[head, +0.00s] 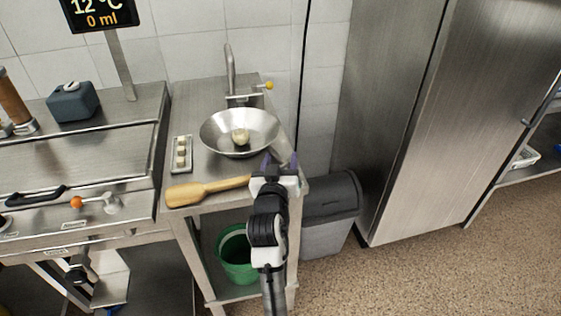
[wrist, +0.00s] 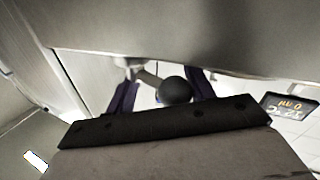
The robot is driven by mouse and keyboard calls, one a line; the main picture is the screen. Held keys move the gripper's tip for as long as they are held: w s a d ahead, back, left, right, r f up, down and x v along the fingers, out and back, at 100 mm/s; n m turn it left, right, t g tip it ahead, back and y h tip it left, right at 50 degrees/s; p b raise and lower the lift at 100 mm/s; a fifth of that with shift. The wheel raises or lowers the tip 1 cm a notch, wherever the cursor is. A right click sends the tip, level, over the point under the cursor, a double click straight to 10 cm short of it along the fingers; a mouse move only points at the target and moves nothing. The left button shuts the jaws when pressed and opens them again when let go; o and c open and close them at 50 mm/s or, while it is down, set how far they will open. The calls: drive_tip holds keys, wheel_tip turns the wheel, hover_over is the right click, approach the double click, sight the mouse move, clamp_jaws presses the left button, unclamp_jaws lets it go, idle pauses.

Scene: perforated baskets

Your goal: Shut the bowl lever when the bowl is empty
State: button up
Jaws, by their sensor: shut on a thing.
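The metal bowl (head: 212,136) sits on the steel side table in the head view. A small cream-coloured round thing (head: 240,137) shows at its middle; I cannot tell whether it is loose or part of the bowl. My gripper (head: 281,160) is at the bowl's right front side, just outside its rim. In the wrist view my gripper (wrist: 163,92) is shut on a dark round knob (wrist: 176,90) that shows between its purple fingers. A pale bar runs from behind the knob. The knob is hidden in the head view, and I cannot tell the lever's position.
A wooden paddle (head: 200,190) and a small tray with pale pieces (head: 174,166) lie on the table. A tap (head: 231,70) stands behind the bowl. A green bucket (head: 236,256) is below; a grey bin (head: 329,220) stands right.

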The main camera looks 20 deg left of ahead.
drive_tip(key=shift+s+a+f, duration=0.15)
drive_tip(key=shift+a+f, duration=0.3)
idle(0.4)
drive_tip(key=o, duration=1)
drive_tip(key=shift+o, duration=0.2)
drive_tip(key=shift+d+r, duration=0.15)
drive_tip(key=shift+d, duration=0.05)
